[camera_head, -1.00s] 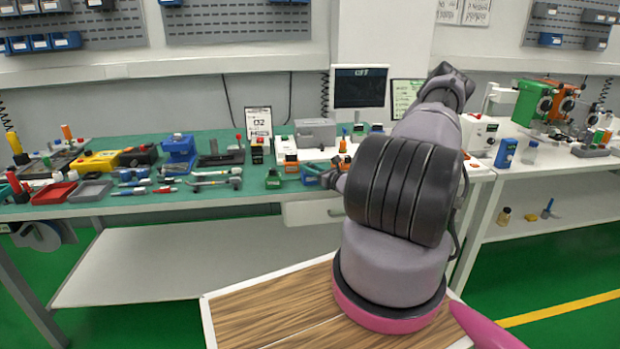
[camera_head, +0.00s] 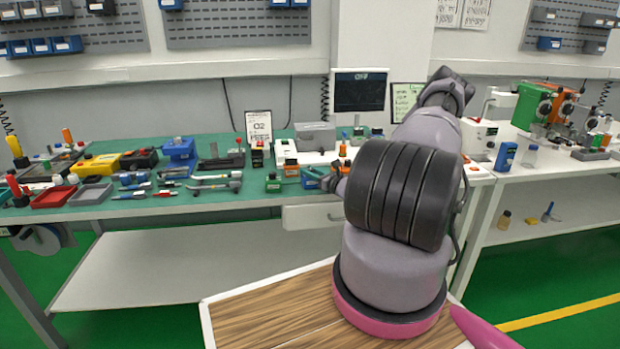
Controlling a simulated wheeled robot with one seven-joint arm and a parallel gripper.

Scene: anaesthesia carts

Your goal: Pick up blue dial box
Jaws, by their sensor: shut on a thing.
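A small blue box (camera_head: 311,178) is near the front edge of the green bench, left of my arm. My gripper (camera_head: 326,181) is at its right side, shut on it. The fingertips are small and partly hidden by my wrist and forearm. I cannot make out a dial on this box, nor whether it is clear of the bench top. Another blue box (camera_head: 506,155) stands upright on the white bench at the right, away from my gripper.
A green box (camera_head: 273,183) and a white-and-orange box (camera_head: 291,168) stand close to the left of the held box. A grey case (camera_head: 315,135) and a monitor (camera_head: 360,90) are behind. Hand tools (camera_head: 215,182) lie farther left.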

